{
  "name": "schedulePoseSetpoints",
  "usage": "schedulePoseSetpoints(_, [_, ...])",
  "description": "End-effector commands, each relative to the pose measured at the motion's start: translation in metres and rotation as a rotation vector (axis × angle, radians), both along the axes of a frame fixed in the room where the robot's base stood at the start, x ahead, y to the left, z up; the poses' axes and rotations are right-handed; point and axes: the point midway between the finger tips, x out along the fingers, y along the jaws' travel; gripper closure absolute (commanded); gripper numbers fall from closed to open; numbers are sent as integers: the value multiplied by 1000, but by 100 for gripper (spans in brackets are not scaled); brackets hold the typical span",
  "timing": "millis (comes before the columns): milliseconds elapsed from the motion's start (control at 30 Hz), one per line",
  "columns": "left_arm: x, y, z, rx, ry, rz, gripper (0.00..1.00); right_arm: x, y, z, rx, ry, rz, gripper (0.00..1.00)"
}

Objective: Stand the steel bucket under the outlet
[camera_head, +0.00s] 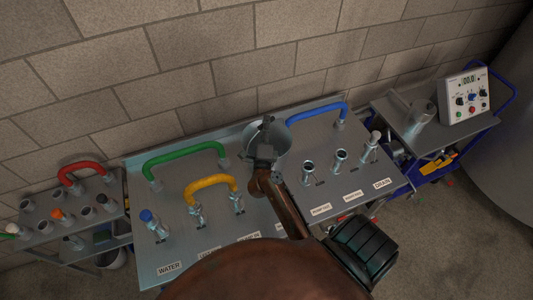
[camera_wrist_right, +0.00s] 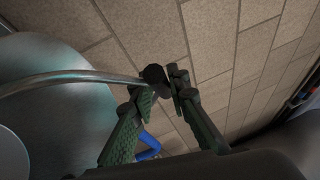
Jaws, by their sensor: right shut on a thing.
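The steel bucket (camera_head: 281,137) is a round grey pail near the back middle of the steel panel, partly hidden by my right gripper (camera_head: 266,127). In the right wrist view its wall (camera_wrist_right: 60,110) fills the left side, and its thin bail handle (camera_wrist_right: 75,77) runs to the fingertips. My right gripper (camera_wrist_right: 165,85) is shut on the dark grip of that handle. Whether the bucket rests on the panel or hangs above it I cannot tell. Several pipe stubs stand on the panel; which one is the outlet is unclear. My left gripper is not in view.
Green (camera_head: 184,153), yellow (camera_head: 211,183) and blue (camera_head: 317,112) hoses arch close around the bucket on the panel (camera_head: 180,250). A stub cart (camera_head: 75,215) with a red hose stands left. A blue cart (camera_head: 400,117) with a control box (camera_head: 468,95) stands right. A brick wall is behind.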

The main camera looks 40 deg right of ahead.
Motion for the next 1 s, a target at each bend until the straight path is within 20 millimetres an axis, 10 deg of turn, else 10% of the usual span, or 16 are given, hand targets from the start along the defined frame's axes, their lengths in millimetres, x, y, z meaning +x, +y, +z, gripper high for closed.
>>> schedulePoseSetpoints(1000, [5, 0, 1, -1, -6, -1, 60, 1, 1, 3, 2, -5, 2, 100])
